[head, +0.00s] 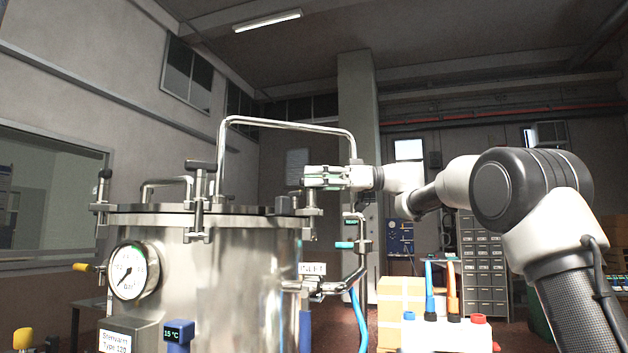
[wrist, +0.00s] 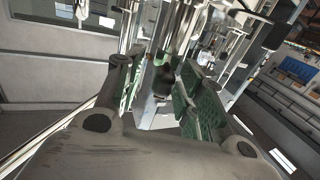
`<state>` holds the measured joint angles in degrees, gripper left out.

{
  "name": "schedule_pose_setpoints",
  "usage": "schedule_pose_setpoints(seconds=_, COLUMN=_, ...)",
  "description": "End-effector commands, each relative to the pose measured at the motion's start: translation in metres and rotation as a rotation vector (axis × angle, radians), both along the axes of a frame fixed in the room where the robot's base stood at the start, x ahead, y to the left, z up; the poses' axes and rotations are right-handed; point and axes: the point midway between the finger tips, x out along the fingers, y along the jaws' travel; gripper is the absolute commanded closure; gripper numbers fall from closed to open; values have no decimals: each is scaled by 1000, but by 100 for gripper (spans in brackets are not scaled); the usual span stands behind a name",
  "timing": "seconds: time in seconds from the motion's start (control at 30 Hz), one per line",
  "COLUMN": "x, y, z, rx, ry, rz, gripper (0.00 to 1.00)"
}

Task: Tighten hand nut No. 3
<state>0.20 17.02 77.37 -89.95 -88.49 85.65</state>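The steel vessel (head: 240,265) has a flat lid (head: 240,209) held by clamp bolts around its rim. Dark hand nuts top the front clamp (head: 201,166) and the left clamp (head: 104,173). No number is readable on any nut. My gripper (head: 310,178) is at the lid's right edge, over a right-hand clamp (head: 310,205), and hides that clamp's top. In the wrist view, my green-padded fingers (wrist: 160,92) stand apart on both sides of a dark nut or knob (wrist: 163,80). A gap shows beside it, and I cannot tell whether either pad touches it.
A bent steel pipe (head: 290,122) arches over the lid close to my gripper. A side pipe with a teal-handled valve (head: 345,245) stands right of the vessel. A pressure gauge (head: 134,271) is on the front. Cardboard boxes (head: 400,297) stand behind at right.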

Motion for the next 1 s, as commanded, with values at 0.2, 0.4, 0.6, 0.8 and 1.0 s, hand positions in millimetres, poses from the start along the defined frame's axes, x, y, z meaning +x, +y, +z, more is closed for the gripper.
schedule_pose_setpoints(seconds=0.2, x=1, y=8, z=0, rx=1, ry=0, rz=-2, gripper=62)
schedule_pose_setpoints(seconds=0.4, x=1, y=8, z=0, rx=1, ry=-1, rz=-2, gripper=71)
schedule_pose_setpoints(seconds=0.6, x=1, y=7, z=0, rx=1, ry=-1, rz=-2, gripper=100)
schedule_pose_setpoints(seconds=0.8, x=0, y=7, z=0, rx=1, ry=-1, rz=-10, gripper=100)
schedule_pose_setpoints(seconds=1.0, x=0, y=7, z=1, rx=2, ry=0, rz=-70, gripper=100)
